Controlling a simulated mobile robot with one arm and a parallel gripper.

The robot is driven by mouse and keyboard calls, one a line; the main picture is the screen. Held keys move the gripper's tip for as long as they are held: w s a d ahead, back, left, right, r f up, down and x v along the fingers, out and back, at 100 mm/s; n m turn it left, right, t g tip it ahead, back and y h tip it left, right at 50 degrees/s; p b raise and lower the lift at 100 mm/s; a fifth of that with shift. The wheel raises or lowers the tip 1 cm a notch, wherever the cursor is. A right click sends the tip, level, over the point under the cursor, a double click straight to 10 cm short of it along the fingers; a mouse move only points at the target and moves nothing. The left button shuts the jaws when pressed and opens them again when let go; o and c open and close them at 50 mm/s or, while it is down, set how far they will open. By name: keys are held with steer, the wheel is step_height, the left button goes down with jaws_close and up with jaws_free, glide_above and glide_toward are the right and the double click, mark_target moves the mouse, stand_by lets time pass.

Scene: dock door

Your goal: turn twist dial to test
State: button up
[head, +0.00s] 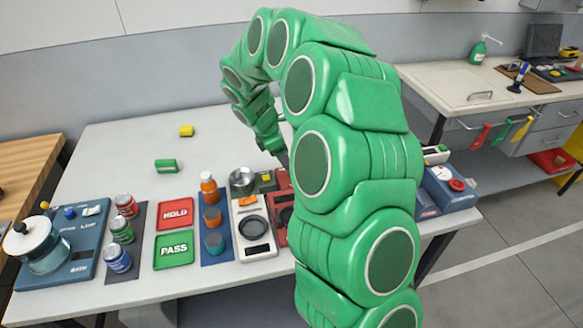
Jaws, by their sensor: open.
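A blue box (447,187) stands at the right end of the white table. It has a pale face with a round red dial (457,185); its markings are too small to read. My green arm arches across the middle of the view and hides part of the table just left of this box. My gripper (284,160) is small and dark at the arm's far end, open, above the back of the red device and well left of the blue box. Its fingertips are partly hidden.
The table's back left is clear.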

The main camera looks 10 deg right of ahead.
steer(key=shift+x, duration=2.8)
steer(key=shift+c, duration=0.4)
steer(key=c, duration=0.9)
